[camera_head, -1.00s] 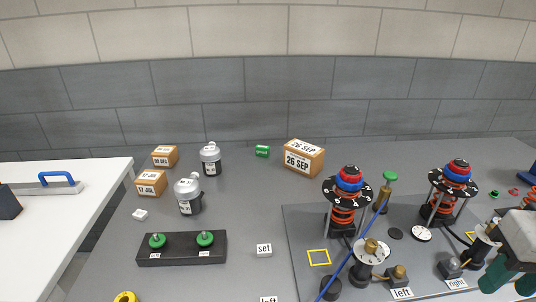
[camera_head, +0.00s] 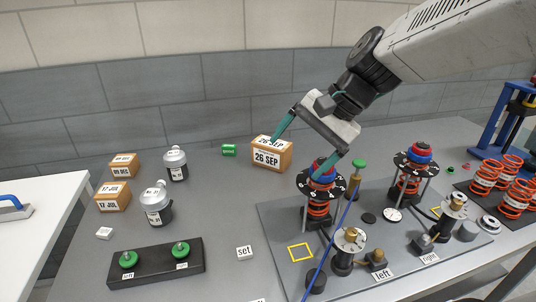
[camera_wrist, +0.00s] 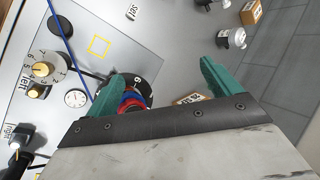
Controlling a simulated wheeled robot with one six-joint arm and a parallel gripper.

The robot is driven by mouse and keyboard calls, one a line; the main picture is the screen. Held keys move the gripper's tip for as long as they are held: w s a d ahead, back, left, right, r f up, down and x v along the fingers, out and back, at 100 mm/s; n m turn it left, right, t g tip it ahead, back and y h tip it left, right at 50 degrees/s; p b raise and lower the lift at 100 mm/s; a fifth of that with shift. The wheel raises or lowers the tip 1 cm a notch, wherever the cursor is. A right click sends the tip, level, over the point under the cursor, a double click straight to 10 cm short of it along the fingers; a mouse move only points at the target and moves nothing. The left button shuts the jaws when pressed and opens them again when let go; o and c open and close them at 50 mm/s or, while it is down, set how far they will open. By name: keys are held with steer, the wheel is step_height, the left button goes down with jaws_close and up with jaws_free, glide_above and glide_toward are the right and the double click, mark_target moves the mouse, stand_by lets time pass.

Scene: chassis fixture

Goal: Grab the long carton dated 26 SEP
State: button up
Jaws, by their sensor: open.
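The long carton dated 26 SEP (camera_head: 267,160) is a brown box with white date labels, standing at the back of the grey table. In the wrist view, a labelled carton (camera_wrist: 189,98) shows partly between the fingers, mostly hidden by my gripper. My gripper (camera_head: 298,160) is open and empty, with two green fingers. In the head view one fingertip overlaps the carton's top, and the other overlaps the dial stack right of it. The wrist view shows my gripper (camera_wrist: 165,75) with its fingers spread. I cannot tell whether it touches anything.
Two smaller cartons, 05 DEC (camera_head: 123,166) and 17 JUL (camera_head: 112,197), stand at left beside two silver-and-black bottles (camera_head: 176,164). A dial-topped spring stack (camera_head: 319,190) stands close right of the carton. A blue press frame (camera_head: 510,115) is at right.

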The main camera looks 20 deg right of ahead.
steer(key=w+d+f+m+t+y, duration=0.15)
steer(key=w+f+m+y, duration=0.3)
steer(key=w+m, duration=0.7)
steer(key=m+t+h, duration=0.1)
steer(key=m+t, duration=0.5)
steer(key=m, duration=0.1)
glide_toward(275, 147)
steer(key=shift+g, duration=0.25)
steer(key=w, duration=0.1)
steer(key=w+f, duration=0.1)
steer(key=w+a, duration=0.1)
steer(key=w, duration=0.1)
steer(key=shift+f, duration=0.4)
steer(key=shift+w+f+m, duration=0.1)
steer(key=shift+f+m, duration=0.15)
steer(key=shift+f, duration=0.05)
steer(key=x, duration=0.7)
steer(key=shift+w, duration=0.15)
steer(key=c, duration=1.4)
